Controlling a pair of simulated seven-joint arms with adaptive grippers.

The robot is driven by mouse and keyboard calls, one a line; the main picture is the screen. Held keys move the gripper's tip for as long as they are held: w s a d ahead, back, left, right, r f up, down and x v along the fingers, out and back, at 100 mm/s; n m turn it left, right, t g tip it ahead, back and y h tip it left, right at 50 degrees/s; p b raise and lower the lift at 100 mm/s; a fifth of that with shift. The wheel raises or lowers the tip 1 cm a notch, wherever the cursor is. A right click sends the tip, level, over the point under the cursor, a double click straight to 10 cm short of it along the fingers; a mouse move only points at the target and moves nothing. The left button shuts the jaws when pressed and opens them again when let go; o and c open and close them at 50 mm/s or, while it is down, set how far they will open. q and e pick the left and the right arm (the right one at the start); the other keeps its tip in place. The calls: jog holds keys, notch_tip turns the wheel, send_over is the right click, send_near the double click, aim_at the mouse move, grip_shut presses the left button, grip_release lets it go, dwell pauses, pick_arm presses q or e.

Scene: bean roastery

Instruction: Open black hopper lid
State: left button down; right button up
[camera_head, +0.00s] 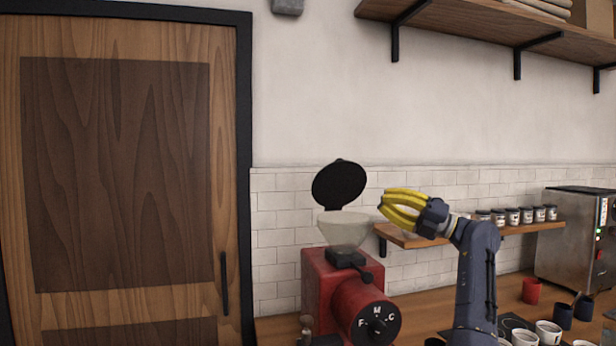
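The black hopper lid (339,184) stands raised, tilted up at the back of the pale, translucent hopper (343,228). The hopper's mouth is uncovered. The hopper sits on the red grinder (322,283), which has a black dial with white letters on its front.
A red cup (531,290) and several other cups stand on the counter at lower right, near a steel machine (570,245). A wooden door (120,175) fills the left side.

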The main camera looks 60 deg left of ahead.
pick_arm(q)
jog(key=m, duration=0.1)
send_near(346, 168)
jog(key=s+a, duration=0.4)
jog(key=s, duration=0.2)
jog(key=shift+w+a+r, duration=0.25)
jog(key=shift+a+r, duration=0.45)
jog(key=shift+a, duration=0.1)
jog(key=shift+w+a+r+m+t, duration=0.2)
jog(key=shift+a+r+m+t, duration=0.3)
jog(key=shift+a+m, duration=0.1)
jog(key=shift+w+a+r+m+t, duration=0.15)
jog(key=shift+a+r+m+t, duration=0.25)
jog(key=shift+a+r+m, duration=0.15)
jog(key=shift+f, duration=0.15)
